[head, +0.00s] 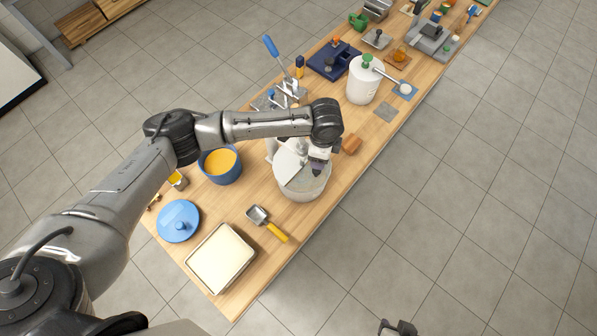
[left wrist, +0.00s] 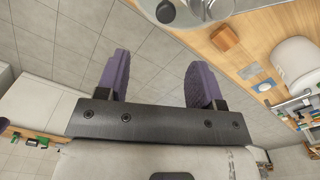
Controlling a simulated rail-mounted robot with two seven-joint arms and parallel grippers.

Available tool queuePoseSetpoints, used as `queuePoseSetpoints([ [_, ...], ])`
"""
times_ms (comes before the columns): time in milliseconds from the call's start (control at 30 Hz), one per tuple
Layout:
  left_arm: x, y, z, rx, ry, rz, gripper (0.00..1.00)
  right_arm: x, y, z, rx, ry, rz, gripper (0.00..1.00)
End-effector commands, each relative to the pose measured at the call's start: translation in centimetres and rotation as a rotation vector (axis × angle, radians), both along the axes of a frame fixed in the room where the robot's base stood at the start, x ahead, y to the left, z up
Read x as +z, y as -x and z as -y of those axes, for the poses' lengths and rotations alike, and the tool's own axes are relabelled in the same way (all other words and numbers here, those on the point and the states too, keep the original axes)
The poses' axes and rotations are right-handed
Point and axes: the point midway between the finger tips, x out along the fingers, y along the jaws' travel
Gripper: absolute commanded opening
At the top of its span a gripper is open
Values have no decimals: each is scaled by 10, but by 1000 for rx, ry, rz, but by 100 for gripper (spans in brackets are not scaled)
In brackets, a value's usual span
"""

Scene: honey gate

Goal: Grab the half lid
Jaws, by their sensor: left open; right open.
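A pale grey round tank (head: 303,186) stands on the wooden bench, with a light flat piece (head: 288,164) over part of its top that looks like the half lid. My left arm reaches over the tank and hides part of it. My left gripper (head: 318,168) is at the tank's top, mostly hidden by my wrist. In the left wrist view my left gripper (left wrist: 160,82) is open with nothing between the fingers. The grey tank top (left wrist: 186,10) with a round knob (left wrist: 166,12) lies beyond the fingertips. My right gripper (head: 398,328) is open and empty at the bottom edge, off the bench.
A blue pot (head: 221,180) with orange content, a blue lid (head: 178,221), a cream tray (head: 222,258) and a yellow-handled scoop (head: 268,224) lie near the tank. A brown block (head: 352,144) and a white canister (head: 364,84) stand further along. The floor right of the bench is clear.

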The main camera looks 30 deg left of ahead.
Motion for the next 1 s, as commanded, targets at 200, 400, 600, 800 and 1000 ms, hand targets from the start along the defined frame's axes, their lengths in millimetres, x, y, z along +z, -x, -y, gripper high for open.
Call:
queuePoseSetpoints([
  [200, -19, 0, 0, -59, -1, 2, 61, 3, -1, 0, -3, 0, 3, 43],
  [400, -53, 0, 0, -59, -2, 3, 61, 6, -1, -1, -4, -4, 3, 43],
  [600, -77, -1, 0, -60, 0, 6, 61, 7, -1, -1, -5, -4, 2, 43],
  [800, -86, -1, 0, -60, -1, 7, 61, 7, -1, -1, -4, -4, 3, 43],
  [1000, -106, -1, -3, -59, -2, 5, 61, 14, -1, -1, -4, -4, 3, 43],
])
